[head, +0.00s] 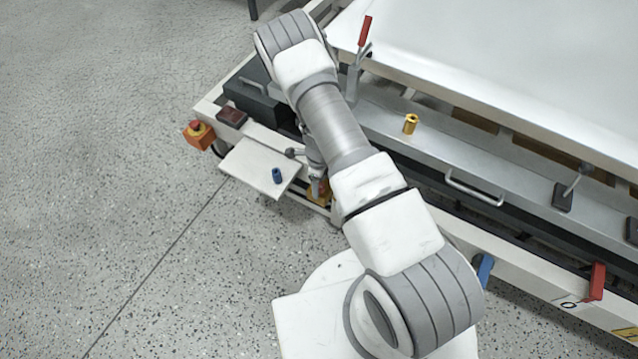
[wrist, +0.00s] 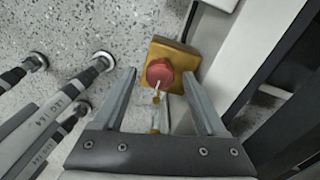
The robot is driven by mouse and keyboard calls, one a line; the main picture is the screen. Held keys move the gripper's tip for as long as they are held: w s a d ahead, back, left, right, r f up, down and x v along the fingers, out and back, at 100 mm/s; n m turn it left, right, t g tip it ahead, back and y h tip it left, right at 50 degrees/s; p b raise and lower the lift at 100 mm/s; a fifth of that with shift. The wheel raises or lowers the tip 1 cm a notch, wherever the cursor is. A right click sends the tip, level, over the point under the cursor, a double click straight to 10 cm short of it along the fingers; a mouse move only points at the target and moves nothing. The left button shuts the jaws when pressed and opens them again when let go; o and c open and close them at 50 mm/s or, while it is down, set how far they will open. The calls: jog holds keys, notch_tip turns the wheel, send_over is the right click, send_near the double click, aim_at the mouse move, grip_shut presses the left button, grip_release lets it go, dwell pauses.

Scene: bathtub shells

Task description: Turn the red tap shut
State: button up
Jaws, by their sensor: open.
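A red tap handle (head: 596,281) stands upright on the front rail at the far right of the head view, to the right of a blue handle (head: 483,270). My gripper (wrist: 159,76) is open, its two fingers spread in the wrist view. A round red knob (wrist: 159,71) on a yellow box (wrist: 180,53) shows between and beyond the fingertips. I cannot tell whether the fingers touch it. In the head view my arm mostly hides the gripper, which is left of the machine's front side, far from the red handle.
A red-button box (head: 197,134) hangs at the machine's left corner. A small white shelf (head: 248,172) carries a blue piece (head: 277,175). Grey rods (wrist: 60,110) lie left of my fingers. Floor at left is clear.

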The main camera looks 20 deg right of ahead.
grip_shut()
dwell(0.3)
jog(key=shift+n, duration=0.3)
jog(key=n+b, duration=0.1)
jog(key=n, duration=0.2)
jog(key=shift+n, duration=0.3)
jog(key=n+b, duration=0.1)
jog(key=n, duration=0.3)
jog(key=shift+n, duration=0.3)
jog(key=n+b, duration=0.1)
jog(key=n, duration=0.3)
jog(key=shift+n+b, duration=0.4)
jog(key=shift+n, duration=2.1)
